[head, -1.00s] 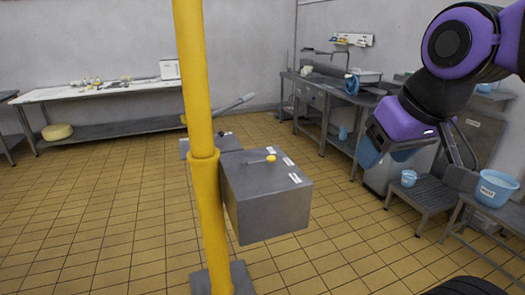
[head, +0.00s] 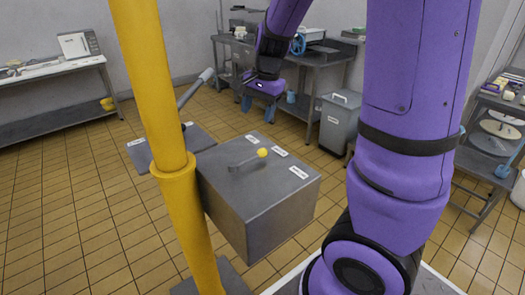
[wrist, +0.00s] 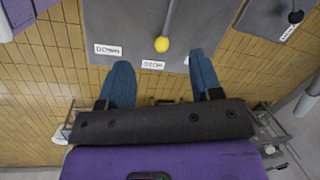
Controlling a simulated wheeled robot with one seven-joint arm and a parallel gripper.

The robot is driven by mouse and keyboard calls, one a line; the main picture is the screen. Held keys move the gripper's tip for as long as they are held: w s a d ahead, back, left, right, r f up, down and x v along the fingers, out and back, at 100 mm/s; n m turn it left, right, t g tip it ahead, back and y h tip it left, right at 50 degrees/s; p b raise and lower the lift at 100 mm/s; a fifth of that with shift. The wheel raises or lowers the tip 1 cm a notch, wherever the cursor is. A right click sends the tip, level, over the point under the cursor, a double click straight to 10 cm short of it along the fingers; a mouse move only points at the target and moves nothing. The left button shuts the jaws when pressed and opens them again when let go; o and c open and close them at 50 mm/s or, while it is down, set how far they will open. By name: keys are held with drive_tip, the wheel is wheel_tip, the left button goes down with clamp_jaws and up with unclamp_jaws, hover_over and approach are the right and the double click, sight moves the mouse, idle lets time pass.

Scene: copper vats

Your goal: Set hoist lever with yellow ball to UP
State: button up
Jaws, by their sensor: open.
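The hoist lever is a thin grey rod with a yellow ball (head: 262,152) at its tip, on top of a grey metal box (head: 262,211). In the wrist view the yellow ball (wrist: 162,44) lies by the STOP label (wrist: 153,65), with the DOWN label (wrist: 108,50) to its left. A third label's edge shows by the right finger; its text is hidden. My gripper (head: 258,108) is open and empty, behind the box in the head view. In the wrist view its blue fingers (wrist: 159,60) point toward the box, the ball just beyond and between their tips in the picture.
A yellow post (head: 150,90) stands left of the box. A second lever with a grey handle (head: 195,88) rises from a lower panel (head: 140,155) behind the post. A grey bin (head: 340,122) and a metal workbench (head: 318,60) stand at the back. Tiled floor is open at left.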

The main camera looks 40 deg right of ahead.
sight(263, 149)
drive_tip(key=w+d+f+m+g+h, duration=0.1)
drive_tip(key=w+d+f+m+h, duration=0.1)
drive_tip(key=w+d+f+m, duration=0.5)
drive_tip(key=f, duration=0.4)
drive_tip(key=s+f+n, duration=0.1)
drive_tip(key=f, duration=0.3)
drive_tip(key=a+f+n, duration=0.1)
drive_tip(key=f, duration=0.3)
drive_tip(key=shift+s, duration=0.25)
drive_tip(key=shift+a, duration=0.1)
drive_tip(key=shift+c, duration=0.4)
clamp_jaws()
